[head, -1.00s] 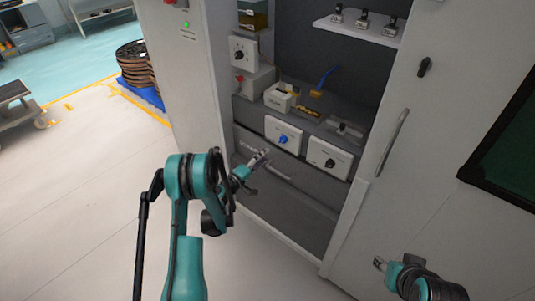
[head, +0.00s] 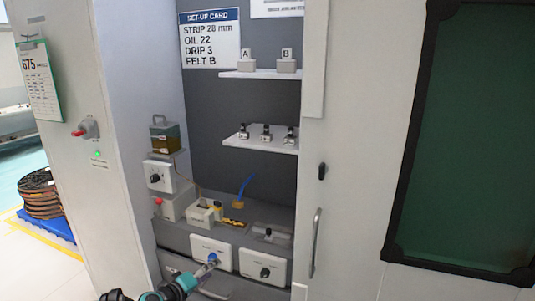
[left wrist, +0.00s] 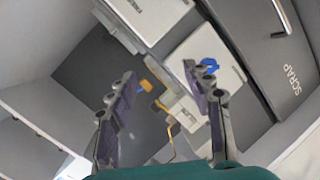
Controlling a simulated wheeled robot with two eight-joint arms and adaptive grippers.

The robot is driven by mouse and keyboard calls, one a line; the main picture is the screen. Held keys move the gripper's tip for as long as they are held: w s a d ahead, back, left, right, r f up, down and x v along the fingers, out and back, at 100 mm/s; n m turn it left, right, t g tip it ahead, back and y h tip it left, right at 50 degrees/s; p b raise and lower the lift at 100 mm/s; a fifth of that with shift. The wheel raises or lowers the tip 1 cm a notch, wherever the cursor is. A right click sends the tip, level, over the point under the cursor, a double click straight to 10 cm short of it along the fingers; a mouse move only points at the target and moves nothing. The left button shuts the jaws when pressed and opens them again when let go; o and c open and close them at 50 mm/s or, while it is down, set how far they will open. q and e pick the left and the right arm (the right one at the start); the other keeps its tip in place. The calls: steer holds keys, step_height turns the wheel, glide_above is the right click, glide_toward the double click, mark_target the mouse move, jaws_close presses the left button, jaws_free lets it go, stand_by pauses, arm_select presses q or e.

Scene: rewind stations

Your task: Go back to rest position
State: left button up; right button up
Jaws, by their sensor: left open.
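My left gripper (head: 208,264) shows at the bottom of the head view, in front of the white box with the blue knob (head: 222,249). In the left wrist view my left gripper (left wrist: 160,90) has its two fingers spread wide with nothing between them. The blue knob (left wrist: 209,65) shows close to the right-hand finger there; I cannot tell whether they touch. My right gripper is outside both current views.
A cabinet recess holds a second white box with a dark knob (head: 263,267), a cream device (head: 200,215), an amber container (head: 166,136) and a shelf of small fittings (head: 262,142). A door handle (head: 315,243) stands to the right. Reels (head: 41,194) stand at left.

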arm_select(q)
steer(key=s+d+r+m+g+y, duration=0.1)
steer(key=s+d+r+m+g, duration=0.15)
steer(key=s, duration=0.45)
steer(key=s+d+r+m+g+y, duration=0.1)
steer(key=s+d+r, duration=0.2)
steer(key=s, duration=0.5)
steer(key=s+a+m+g+y, duration=0.1)
steer(key=s+y, duration=0.1)
steer(key=s, duration=0.7)
steer(key=s+a+f+m+g+y, duration=0.1)
steer(key=s+a+m+y, duration=0.1)
steer(key=s, duration=0.7)
steer(key=shift+s+a+f+y, duration=0.2)
steer(key=shift+s+a+y, duration=0.05)
steer(key=shift+y, duration=0.05)
